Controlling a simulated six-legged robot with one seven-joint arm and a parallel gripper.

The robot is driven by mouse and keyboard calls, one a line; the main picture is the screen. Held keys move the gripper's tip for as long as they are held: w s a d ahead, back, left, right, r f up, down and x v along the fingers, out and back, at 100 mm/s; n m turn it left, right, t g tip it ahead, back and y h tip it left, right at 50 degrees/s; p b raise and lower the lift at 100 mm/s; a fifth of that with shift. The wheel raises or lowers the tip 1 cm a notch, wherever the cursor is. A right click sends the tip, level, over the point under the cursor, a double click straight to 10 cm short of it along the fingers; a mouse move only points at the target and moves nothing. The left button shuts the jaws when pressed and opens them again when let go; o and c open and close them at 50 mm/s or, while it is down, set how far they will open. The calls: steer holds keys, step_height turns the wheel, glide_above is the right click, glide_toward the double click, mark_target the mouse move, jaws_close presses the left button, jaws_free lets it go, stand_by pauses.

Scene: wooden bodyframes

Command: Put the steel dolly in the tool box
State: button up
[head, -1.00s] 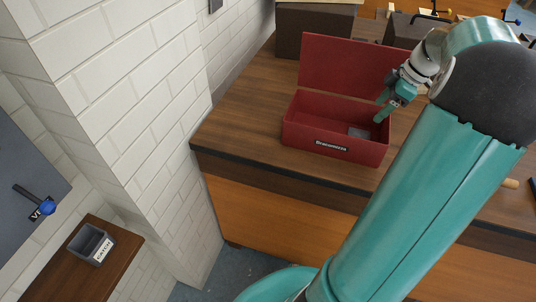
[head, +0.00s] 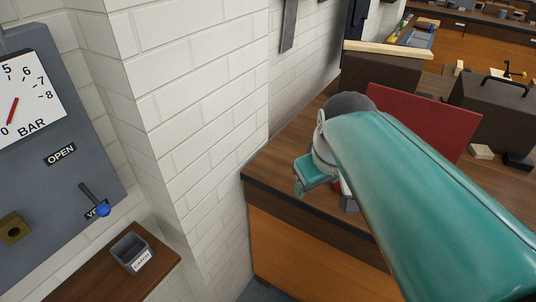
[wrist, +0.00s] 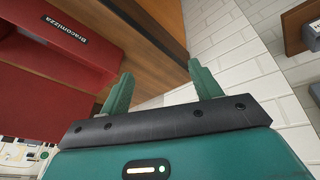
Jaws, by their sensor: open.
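The red tool box is mostly hidden behind my arm in the head view; its raised lid (head: 425,125) shows above the arm. In the wrist view the red tool box (wrist: 85,62), with its name label, is at the left, beside the fingers. My gripper (wrist: 162,88) is open, with two teal fingers apart and nothing between them. In the head view my gripper (head: 303,182) is left of the tool box, near the bench's left end. I cannot make out the steel dolly in the current views; the box's inside is hidden in the head view.
The wooden bench (head: 285,165) meets a white brick wall (head: 185,75) at its left. A dark case (head: 495,105) and another dark box (head: 380,72) stand behind the tool box. At the left are a gauge panel (head: 50,190) and a small grey catch bin (head: 131,252) on a shelf.

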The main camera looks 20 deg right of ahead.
steer(key=s+a+f+m+t, duration=0.1)
steer(key=s+a, duration=0.4)
steer(key=a, duration=0.1)
steer(key=shift+f+m+y, duration=0.3)
steer(key=shift+m+y, duration=0.1)
steer(key=c, duration=0.6)
steer(key=shift+d, duration=0.1)
